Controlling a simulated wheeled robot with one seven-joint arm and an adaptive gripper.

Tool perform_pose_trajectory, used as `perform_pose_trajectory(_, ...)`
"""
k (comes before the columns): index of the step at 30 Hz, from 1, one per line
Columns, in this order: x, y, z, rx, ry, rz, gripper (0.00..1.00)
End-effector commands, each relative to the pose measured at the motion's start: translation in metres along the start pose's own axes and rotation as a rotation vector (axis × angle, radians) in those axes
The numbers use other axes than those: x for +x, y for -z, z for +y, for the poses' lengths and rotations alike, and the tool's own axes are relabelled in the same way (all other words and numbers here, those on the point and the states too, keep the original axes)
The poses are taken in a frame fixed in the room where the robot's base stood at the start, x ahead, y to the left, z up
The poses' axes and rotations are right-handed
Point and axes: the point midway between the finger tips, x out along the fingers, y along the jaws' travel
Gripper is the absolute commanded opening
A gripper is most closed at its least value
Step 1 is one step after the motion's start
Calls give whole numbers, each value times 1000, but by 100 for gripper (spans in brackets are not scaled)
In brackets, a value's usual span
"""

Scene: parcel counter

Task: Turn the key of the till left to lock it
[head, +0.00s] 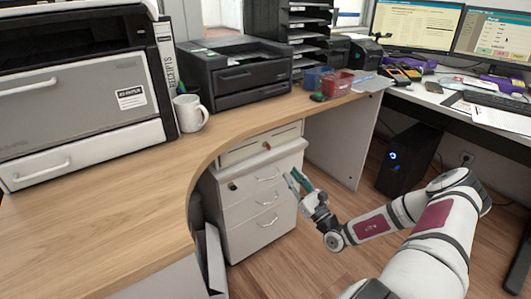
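The till (240,152) looks to be the cream, shallow drawer box under the desk top, on the white drawer unit. A small key or lock spot (267,146) shows on its front; it is too small to tell which way it is turned. My gripper (292,174) is in front of the drawer unit's right side, below and to the right of the till, apart from the key. Its two fingers point up and left and look parted, with nothing between them.
The white drawer unit (240,212) has several handles and a dark lock (232,186). The curved wooden desk (120,205) overhangs it; a white mug (190,113) stands near its edge. A black computer tower (408,160) is at right. Floor before the drawers is free.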

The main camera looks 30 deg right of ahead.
Motion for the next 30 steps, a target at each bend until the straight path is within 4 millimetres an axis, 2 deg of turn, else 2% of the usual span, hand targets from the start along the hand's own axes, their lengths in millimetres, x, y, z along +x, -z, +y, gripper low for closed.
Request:
perform_pose_trajectory(5, 17, 0, -1, -1, 2, -2, 23)
perform_pose_trajectory(21, 115, 1, 1, 0, -2, -1, 23)
perform_pose_trajectory(25, 128, 1, 0, 0, -1, 0, 23)
perform_pose_trajectory(30, 136, 0, 0, 1, -1, 0, 23)
